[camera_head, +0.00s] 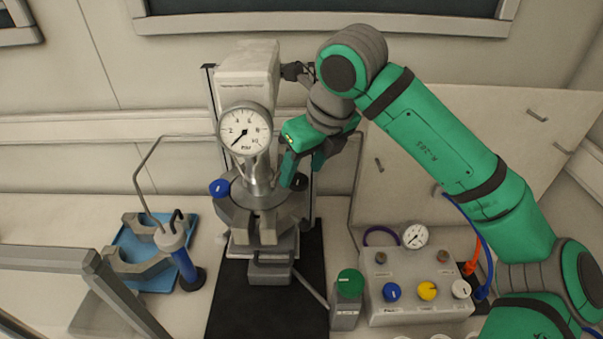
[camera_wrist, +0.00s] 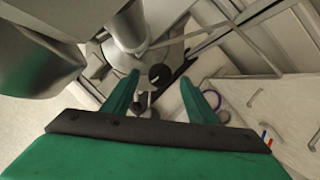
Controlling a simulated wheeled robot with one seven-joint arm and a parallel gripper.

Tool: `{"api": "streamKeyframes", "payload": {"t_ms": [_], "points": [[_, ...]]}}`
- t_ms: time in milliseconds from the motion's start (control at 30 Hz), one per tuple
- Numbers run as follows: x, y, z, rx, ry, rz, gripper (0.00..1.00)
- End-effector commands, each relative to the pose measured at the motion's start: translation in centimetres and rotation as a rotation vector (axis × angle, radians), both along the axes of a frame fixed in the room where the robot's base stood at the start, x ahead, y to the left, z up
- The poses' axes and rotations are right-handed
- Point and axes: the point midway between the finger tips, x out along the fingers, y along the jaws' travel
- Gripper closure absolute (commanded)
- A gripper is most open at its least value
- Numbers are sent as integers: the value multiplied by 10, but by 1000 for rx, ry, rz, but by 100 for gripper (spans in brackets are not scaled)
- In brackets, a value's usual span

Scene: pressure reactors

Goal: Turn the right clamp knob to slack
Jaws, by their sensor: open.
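The pressure reactor (camera_head: 258,205) stands upright left of centre in the head view, with a round gauge (camera_head: 244,129) on top. The right clamp knob (camera_head: 300,182) is small and black, on the right side of the clamp ring. It also shows in the wrist view (camera_wrist: 158,73) with a pale mark on it. The left clamp knob (camera_head: 219,187) is blue. My gripper (camera_head: 303,168) is open, its green fingers pointing down by the right knob. In the wrist view the knob appears between the fingertips (camera_wrist: 160,80); I cannot tell whether they touch it.
A grey control box (camera_head: 415,307) with coloured knobs and a small gauge sits to the right. A blue tray (camera_head: 155,280) with grey clamp parts is at the left. A thin bent pipe (camera_head: 140,175) rises left of the reactor.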

Motion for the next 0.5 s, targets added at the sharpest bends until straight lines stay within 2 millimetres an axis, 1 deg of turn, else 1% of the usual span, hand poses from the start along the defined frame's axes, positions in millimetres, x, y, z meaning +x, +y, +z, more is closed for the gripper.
{"api": "streamKeyframes", "payload": {"t_ms": [33,200,500], "points": [[2,1,-7,1,1,0,47],[7,4,-20,0,0,-1,47],[8,5,-24,0,0,-1,47]]}}
